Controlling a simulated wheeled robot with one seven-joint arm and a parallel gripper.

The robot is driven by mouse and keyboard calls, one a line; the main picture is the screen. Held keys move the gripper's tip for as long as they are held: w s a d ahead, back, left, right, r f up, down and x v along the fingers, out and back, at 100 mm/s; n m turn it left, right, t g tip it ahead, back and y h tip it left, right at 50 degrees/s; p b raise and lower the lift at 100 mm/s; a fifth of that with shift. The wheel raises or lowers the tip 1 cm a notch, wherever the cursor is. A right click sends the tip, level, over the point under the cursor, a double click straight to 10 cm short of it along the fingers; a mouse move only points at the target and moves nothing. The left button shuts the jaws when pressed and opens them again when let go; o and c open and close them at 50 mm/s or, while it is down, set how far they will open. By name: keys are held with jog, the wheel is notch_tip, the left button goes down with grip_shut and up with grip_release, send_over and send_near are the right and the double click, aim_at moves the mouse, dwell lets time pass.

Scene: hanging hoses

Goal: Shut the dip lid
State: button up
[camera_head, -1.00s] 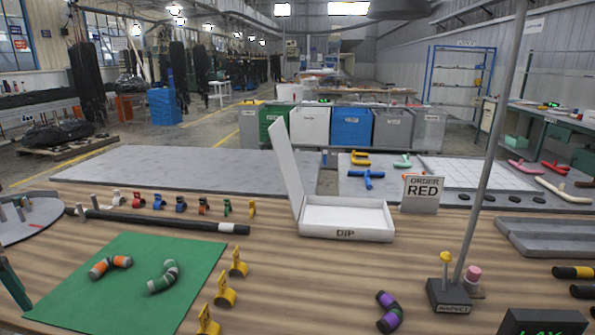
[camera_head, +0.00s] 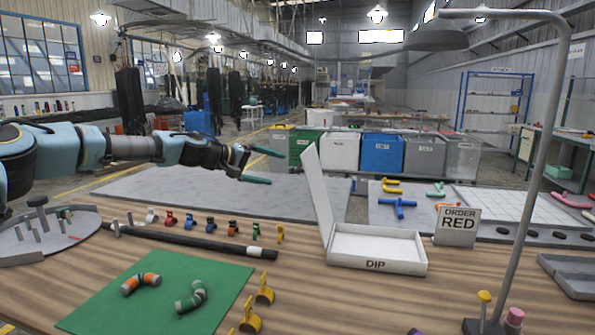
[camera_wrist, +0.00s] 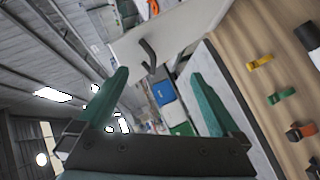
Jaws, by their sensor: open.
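The dip box (camera_head: 378,266) is a shallow white tray labelled DIP on the wooden table. Its white lid (camera_head: 318,196) stands open at the tray's left side, leaning a little to the left. In the wrist view a pale panel that looks like the lid (camera_wrist: 190,28) shows ahead, with a dark curved handle (camera_wrist: 149,58) on it. My gripper (camera_head: 262,166) is open and empty, with green fingers, in the air left of the lid and apart from it. The wrist view shows both fingers spread (camera_wrist: 160,82).
An ORDER RED sign (camera_head: 457,226) stands right of the tray, and a tall lamp post (camera_head: 525,180) stands farther right. A black rod (camera_head: 200,240) and several coloured clips lie left of the tray. A green mat (camera_head: 160,295) holds two hose pieces.

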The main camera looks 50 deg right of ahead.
aim_at(298, 167)
jog(key=shift+h, duration=0.3)
jog(key=shift+w+d+r+p+x, duration=0.1)
jog(key=shift+r+x, duration=0.05)
jog(key=shift+x, duration=1.55)
jog(key=shift+w+d+r+p+x, duration=0.1)
jog(key=shift+w+r+x, duration=0.05)
jog(key=shift+x, duration=1.55)
jog(key=shift+w+d+r+p+x, duration=0.1)
jog(key=shift+x, duration=1.55)
grip_shut()
